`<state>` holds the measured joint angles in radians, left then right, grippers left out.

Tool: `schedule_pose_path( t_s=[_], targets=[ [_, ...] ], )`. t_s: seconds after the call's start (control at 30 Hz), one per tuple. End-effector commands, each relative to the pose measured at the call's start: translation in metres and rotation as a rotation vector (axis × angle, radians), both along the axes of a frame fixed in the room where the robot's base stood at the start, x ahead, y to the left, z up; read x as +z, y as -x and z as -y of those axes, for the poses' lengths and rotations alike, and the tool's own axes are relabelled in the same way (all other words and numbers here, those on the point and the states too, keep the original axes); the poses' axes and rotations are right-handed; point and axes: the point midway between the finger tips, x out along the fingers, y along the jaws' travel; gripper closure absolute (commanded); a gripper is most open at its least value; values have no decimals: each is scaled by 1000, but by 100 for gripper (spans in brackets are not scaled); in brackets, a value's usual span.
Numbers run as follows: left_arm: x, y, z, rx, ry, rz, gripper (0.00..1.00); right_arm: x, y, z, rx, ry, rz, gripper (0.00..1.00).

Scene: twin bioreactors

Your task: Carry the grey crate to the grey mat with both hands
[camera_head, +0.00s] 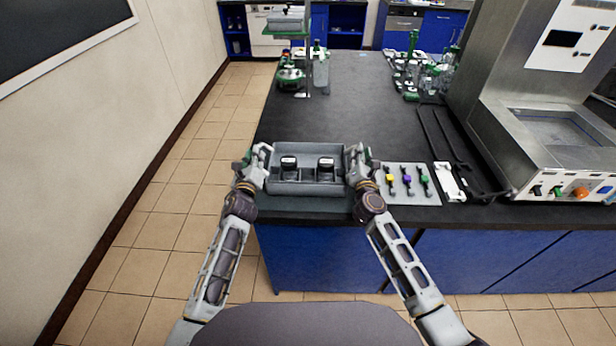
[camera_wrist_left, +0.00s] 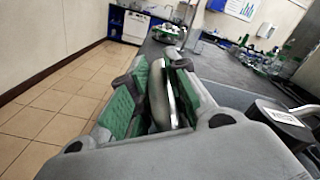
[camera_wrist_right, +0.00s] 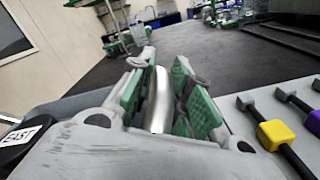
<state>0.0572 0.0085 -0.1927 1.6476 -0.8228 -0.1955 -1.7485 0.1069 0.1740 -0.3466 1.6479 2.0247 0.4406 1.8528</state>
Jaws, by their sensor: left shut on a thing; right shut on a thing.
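The grey crate (camera_head: 307,187) is at the front left of the black bench, with two black-and-white labelled items (camera_head: 288,168) inside it. My left gripper (camera_head: 258,158) is shut on the crate's left side; the left wrist view shows its green pads around a metal handle (camera_wrist_left: 158,95). My right gripper (camera_head: 356,160) is shut on the right side; the right wrist view shows its pads around another metal handle (camera_wrist_right: 158,100). A flat grey surface shows under and in front of the crate; I cannot tell whether it is the mat, or whether the crate touches it.
A grey panel (camera_head: 408,196) with yellow, purple and green-marked tools lies close to the right of the crate. Beyond it are a white item (camera_head: 447,181) and a large steel machine (camera_head: 540,150). Green-and-white apparatus stands at the back. The bench middle (camera_head: 350,110) is clear.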

Motion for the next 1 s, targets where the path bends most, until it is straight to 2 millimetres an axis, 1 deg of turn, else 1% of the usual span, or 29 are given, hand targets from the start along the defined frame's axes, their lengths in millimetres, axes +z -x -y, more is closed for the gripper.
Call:
schedule_pose_path(
  t_s=[0.03,0.17,0.2,0.33,0.37,0.77,1.0],
  targets=[
    [-1,-1,-5,8,-3,1,100,0,-1,7,-13,3,1,100],
    [-3,-1,-5,8,-3,1,100,-3,-1,7,-13,3,1,100],
    [-4,0,-5,8,-3,-2,80,-4,-1,7,-13,4,-2,78],
    [-4,0,-5,7,-2,-2,63,-3,-1,6,-11,3,-1,62],
    [-4,0,-4,6,-2,-1,61,-3,-1,5,-10,3,-1,59],
    [-3,1,-1,2,-1,0,61,-3,0,2,-2,1,0,59],
    [-4,11,-1,1,-1,0,61,-3,0,1,-1,0,0,59]
  ],
)
